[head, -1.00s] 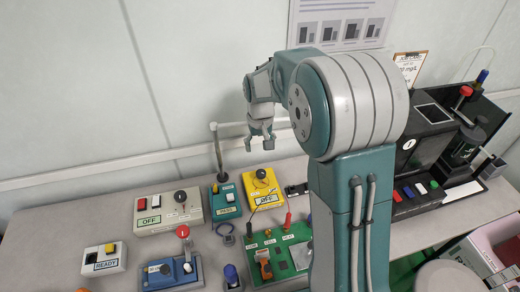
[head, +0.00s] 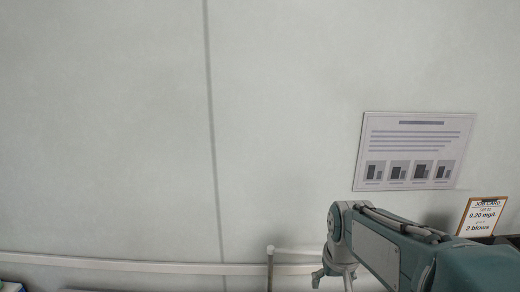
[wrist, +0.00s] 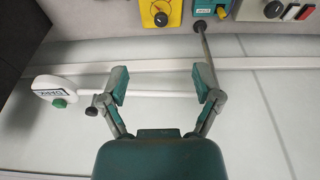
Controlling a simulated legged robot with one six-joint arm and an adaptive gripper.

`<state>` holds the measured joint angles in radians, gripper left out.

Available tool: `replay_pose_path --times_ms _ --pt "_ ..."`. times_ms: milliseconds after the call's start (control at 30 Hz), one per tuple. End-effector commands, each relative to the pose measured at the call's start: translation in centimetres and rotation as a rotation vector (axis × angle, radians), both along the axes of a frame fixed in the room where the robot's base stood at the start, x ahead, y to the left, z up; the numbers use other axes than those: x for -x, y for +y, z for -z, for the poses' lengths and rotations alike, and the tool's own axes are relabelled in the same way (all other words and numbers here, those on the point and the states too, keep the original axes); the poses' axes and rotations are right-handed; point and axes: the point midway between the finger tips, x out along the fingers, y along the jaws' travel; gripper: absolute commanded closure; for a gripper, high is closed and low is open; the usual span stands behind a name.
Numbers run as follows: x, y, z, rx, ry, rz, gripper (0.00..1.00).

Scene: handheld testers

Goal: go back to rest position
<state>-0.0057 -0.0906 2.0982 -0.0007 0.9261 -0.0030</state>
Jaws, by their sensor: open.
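My gripper (wrist: 162,86) is open and empty in the wrist view, its two fingers spread wide. Beyond the fingers are the pale wall and a white horizontal rod. The gripper touches nothing that I can see. In the head view my arm reaches in from the lower right. The end of my gripper is partly cut off by the bottom edge there.
In the wrist view a yellow tester (wrist: 160,14) and a teal tester (wrist: 211,8) stand at the table's edge. The head view shows mostly wall, a poster (head: 415,151) and a job card (head: 482,216).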

Motion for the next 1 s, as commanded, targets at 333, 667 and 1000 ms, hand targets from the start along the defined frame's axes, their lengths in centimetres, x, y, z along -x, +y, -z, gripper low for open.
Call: replay_pose_path --times_ms 333,667,1000 --pt "7.8 -0.1 -3.5 -0.001 -0.142 0.005 0.18" --pt "14.2 -0.2 -3.9 -0.002 -0.260 0.009 0.18" --pt "15.5 -0.2 -3.6 -0.002 -0.284 0.009 0.18"
